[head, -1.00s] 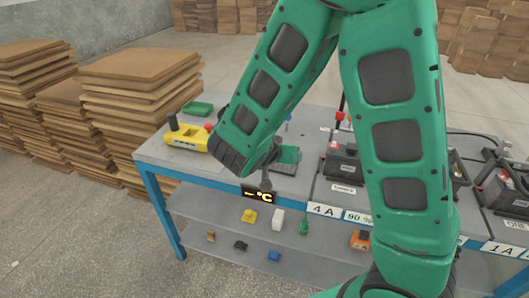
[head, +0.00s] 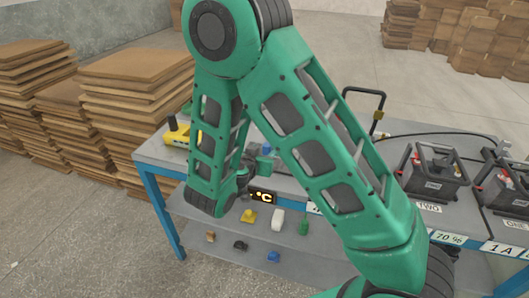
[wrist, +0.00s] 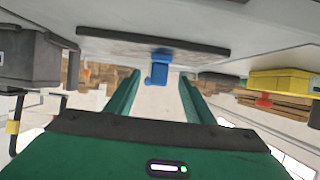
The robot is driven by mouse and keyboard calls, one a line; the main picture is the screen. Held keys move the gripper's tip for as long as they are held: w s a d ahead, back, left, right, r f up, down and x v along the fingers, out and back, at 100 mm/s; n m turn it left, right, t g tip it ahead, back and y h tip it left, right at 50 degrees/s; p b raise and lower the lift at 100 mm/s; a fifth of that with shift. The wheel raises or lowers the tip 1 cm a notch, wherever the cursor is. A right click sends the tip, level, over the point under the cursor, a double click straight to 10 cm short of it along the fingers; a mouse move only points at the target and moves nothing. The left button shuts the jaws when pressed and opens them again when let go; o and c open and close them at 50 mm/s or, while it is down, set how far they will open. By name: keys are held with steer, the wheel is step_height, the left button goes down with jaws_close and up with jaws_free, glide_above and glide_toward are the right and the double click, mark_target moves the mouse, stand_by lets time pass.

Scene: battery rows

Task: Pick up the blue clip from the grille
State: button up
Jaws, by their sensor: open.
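The blue clip (wrist: 158,70) shows in the wrist view, standing out from the dark slab-like grille (wrist: 120,37). The picture there looks inverted, with the table top above. My gripper (wrist: 160,76) is open, its two green fingers on either side of the clip in that view, with gaps on both sides. I cannot tell how far the fingertips are from it in depth. In the head view a small blue piece (head: 266,149), likely the clip, sits just beyond my gripper (head: 262,164). My arm hides most of the grille there.
A yellow tool (head: 177,132) lies at the table's left end; it also shows in the wrist view (wrist: 282,82). Battery units (head: 436,172) stand at the right. The lower shelf (head: 225,232) holds several small coloured items. A °C display (head: 262,197) sits at the front edge.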

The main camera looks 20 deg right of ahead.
mark_target(265, 150)
steer(key=x, duration=0.5)
steer(key=c, duration=1.1)
